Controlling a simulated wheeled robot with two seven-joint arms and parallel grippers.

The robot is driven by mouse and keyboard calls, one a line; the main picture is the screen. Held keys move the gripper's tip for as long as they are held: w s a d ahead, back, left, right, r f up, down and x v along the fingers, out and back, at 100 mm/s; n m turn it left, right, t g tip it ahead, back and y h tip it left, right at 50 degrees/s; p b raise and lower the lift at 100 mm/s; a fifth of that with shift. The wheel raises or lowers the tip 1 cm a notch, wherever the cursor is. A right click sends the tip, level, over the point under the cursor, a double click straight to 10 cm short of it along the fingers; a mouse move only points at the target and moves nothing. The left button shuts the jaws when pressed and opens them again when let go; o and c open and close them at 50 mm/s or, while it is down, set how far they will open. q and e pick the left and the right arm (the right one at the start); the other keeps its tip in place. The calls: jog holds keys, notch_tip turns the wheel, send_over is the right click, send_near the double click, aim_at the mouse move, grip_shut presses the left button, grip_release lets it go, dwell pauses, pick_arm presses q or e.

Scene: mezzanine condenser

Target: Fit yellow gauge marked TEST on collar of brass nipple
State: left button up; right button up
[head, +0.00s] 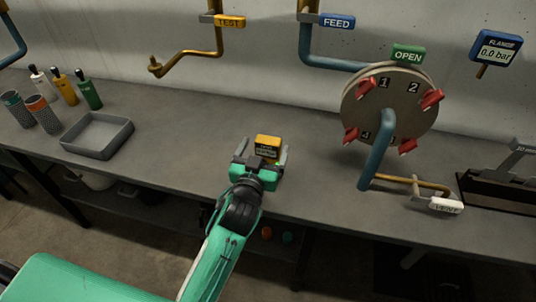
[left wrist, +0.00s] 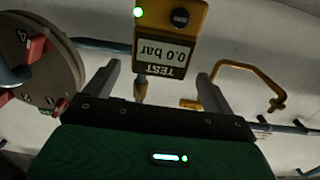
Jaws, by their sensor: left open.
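The yellow gauge marked TEST (head: 268,146) is over the bench, between the fingertips of my left gripper (head: 262,152). In the left wrist view the gauge (left wrist: 170,38) appears upside down, reading 0.0 bar, with a lit green lamp. The left gripper (left wrist: 165,85) is open, one finger to each side of the gauge, with gaps showing. Whether the gauge touches the bench is unclear. The brass nipple (head: 155,67) is the turned-up end of the bent brass pipe under the yellow TEST tag (head: 230,21) on the wall. My right gripper is not in view.
A round valve plate (head: 390,105) with red handles and a blue pipe (head: 375,150) stands right of the gripper. A grey tray (head: 98,136) and several bottles are at left. Bench between tray and gripper is clear.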

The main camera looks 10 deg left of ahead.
aim_at(270, 137)
pick_arm(q)
jog(key=shift+w, duration=0.5)
jog(key=w+p, duration=0.1)
jog(key=w, duration=0.3)
jog(key=shift+w+d+f, duration=0.1)
jog(key=shift+w+f, duration=0.05)
jog(key=shift+w, duration=0.1)
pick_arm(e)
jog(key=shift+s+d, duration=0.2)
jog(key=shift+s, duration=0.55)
pick_arm(q)
jog(key=c, duration=1.6)
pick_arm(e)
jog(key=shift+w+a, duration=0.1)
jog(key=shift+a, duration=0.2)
